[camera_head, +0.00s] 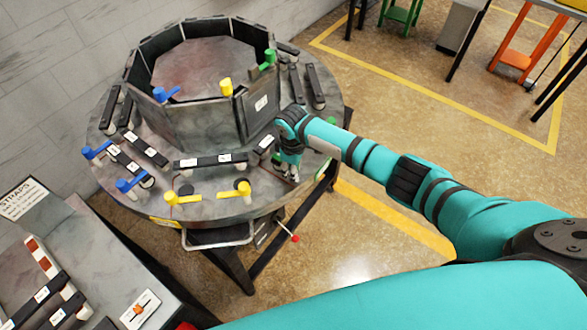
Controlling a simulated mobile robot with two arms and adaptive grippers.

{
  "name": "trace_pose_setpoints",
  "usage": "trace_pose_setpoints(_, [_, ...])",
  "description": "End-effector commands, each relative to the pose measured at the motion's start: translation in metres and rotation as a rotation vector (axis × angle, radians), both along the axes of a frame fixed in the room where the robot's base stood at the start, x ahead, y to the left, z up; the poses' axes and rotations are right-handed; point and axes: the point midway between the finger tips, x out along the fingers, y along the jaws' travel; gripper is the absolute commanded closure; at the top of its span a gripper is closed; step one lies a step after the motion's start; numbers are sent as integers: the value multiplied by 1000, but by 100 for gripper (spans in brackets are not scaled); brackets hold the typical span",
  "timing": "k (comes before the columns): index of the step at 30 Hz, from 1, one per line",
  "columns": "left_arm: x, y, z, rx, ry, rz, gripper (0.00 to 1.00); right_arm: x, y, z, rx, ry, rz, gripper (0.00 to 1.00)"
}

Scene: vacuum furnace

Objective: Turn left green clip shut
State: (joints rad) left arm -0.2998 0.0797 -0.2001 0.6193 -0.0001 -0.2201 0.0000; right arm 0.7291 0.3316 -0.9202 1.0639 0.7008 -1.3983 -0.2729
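A round grey metal furnace base (215,208) carries an upright many-sided ring wall. A small green part (277,157), probably the left green clip, shows at the right front of the base, mostly hidden by my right gripper (290,176). The gripper points down there, with its fingers close to or touching the green part. The finger gap is too small to read. Another green clip (332,122) shows partly behind my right arm at the base's right edge. A third green clip (268,60) sits on top of the ring wall. My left gripper is not in view.
Yellow clips (180,199) stand at the front of the base and blue clips (97,151) at its left. Black straps (210,160) lie between clips. A red-tipped lever (294,238) sticks out below. A side table (95,262) stands at lower left.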

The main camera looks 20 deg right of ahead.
Motion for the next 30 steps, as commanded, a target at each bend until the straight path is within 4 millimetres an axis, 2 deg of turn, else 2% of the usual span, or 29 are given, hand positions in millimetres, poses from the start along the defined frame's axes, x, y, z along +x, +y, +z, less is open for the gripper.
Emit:
trace_pose_setpoints(1, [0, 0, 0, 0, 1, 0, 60, 4, -4, 3, -5, -9, -4, 69])
trace_pose_setpoints(3, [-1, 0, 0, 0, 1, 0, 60, 3, -3, 3, -4, -7, -4, 62])
trace_pose_setpoints(10, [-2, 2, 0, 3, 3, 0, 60, 2, -1, 2, -1, -4, -2, 62])
trace_pose_setpoints(14, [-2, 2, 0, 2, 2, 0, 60, 1, -1, 11, 0, -4, -1, 62])
trace_pose_setpoints(17, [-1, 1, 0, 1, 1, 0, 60, 1, 0, 26, 1, -6, -1, 62])
trace_pose_setpoints(24, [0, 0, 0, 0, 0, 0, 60, 0, 1, 79, 0, -9, -3, 62])
trace_pose_setpoints(30, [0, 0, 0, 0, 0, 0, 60, -2, 1, 110, 0, -7, -4, 62])
